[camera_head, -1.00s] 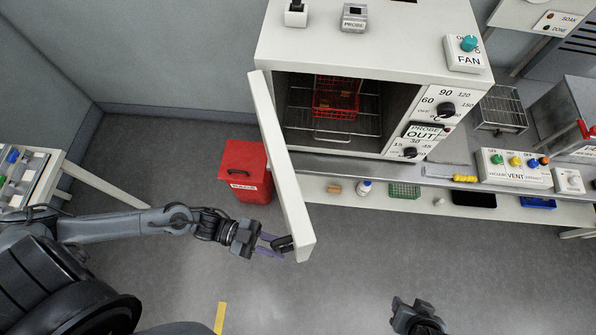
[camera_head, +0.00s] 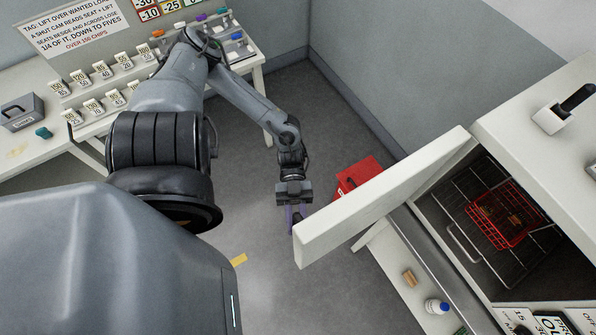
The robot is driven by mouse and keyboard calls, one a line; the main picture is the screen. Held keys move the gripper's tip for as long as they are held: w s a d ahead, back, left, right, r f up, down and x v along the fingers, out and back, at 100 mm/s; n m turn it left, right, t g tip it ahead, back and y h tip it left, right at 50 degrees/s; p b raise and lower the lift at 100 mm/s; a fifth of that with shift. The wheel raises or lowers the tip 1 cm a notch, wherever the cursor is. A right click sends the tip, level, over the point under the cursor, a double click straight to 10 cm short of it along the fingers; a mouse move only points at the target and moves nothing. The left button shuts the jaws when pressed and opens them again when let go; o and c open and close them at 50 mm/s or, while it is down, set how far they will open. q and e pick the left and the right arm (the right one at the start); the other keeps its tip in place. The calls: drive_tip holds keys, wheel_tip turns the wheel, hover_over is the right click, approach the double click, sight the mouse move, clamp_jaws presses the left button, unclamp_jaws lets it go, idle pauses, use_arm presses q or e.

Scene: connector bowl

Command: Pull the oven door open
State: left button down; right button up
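The white oven (camera_head: 560,120) stands at the right with its door (camera_head: 385,197) swung wide open, its free edge pointing left. Inside, a red wire basket (camera_head: 503,218) holding small orange-brown items sits on a wire rack (camera_head: 462,238). My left gripper (camera_head: 296,218) is at the door's free end, on its outer side. Its purple fingers are on either side of a dark part that looks like the door handle. The door partly hides this, so I cannot tell whether they clamp it. My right gripper is out of view.
A red bin (camera_head: 357,177) stands on the floor behind the door. A shelf below the oven holds a white bottle with a blue cap (camera_head: 436,306) and a tan block (camera_head: 410,278). A white table (camera_head: 32,145) with labelled cards is at the left. The floor between is clear.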

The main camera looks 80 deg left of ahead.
use_arm(q)
drive_tip(key=c, duration=1.1)
unclamp_jaws()
drive_tip(key=w+a+b, duration=0.1)
drive_tip(key=a+b, duration=0.2)
drive_tip(key=a, duration=0.7)
drive_tip(key=shift+a, duration=0.4)
